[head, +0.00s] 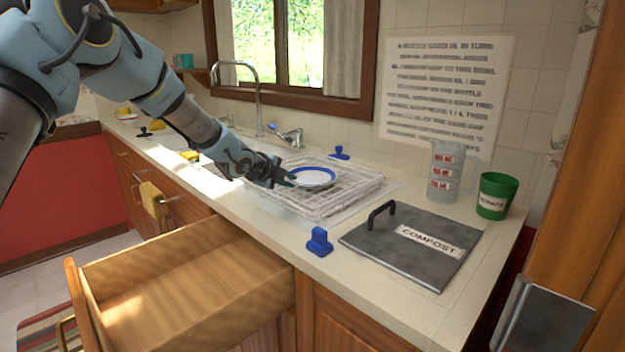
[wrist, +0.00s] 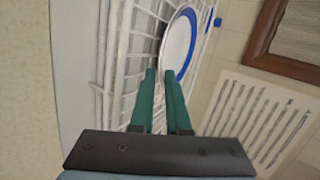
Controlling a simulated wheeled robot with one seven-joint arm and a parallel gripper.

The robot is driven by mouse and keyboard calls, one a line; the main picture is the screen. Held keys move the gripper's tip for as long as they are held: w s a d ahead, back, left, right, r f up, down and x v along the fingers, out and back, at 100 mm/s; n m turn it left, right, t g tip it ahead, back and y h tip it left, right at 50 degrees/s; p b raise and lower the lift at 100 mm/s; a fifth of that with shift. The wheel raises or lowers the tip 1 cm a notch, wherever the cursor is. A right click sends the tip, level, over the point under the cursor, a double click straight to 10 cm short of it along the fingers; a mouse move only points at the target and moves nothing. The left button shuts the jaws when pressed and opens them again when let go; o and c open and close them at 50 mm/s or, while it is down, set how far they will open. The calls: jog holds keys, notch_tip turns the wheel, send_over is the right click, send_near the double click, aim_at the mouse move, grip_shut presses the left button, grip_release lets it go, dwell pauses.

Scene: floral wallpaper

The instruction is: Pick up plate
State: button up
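The plate (head: 314,176) is white with a blue rim and is over the wire dish rack, near its far left part. I cannot tell whether it rests on the wires. My gripper (head: 289,179) reaches in from the left, its fingertips at the plate's left edge. In the wrist view the plate (wrist: 178,44) is just beyond the green fingers (wrist: 159,73), its near edge by the fingertips. A narrow gap shows between the fingers. Whether they press on the rim is not clear.
An open drawer (head: 185,290) juts out below.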

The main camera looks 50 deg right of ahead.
aim_at(299, 193)
jog(key=p+x, duration=0.1)
jog(key=x, duration=0.3)
jog(key=shift+s+d+p, duration=0.15)
jog(key=shift+s+p, duration=0.05)
jog(key=shift+p, duration=0.2)
jog(key=shift+w+d+f, duration=0.1)
jog(key=shift+d+f, duration=0.2)
jog(key=shift+d, duration=0.05)
grip_shut()
dwell(0.6)
jog(key=shift+r, duration=0.1)
dwell(0.3)
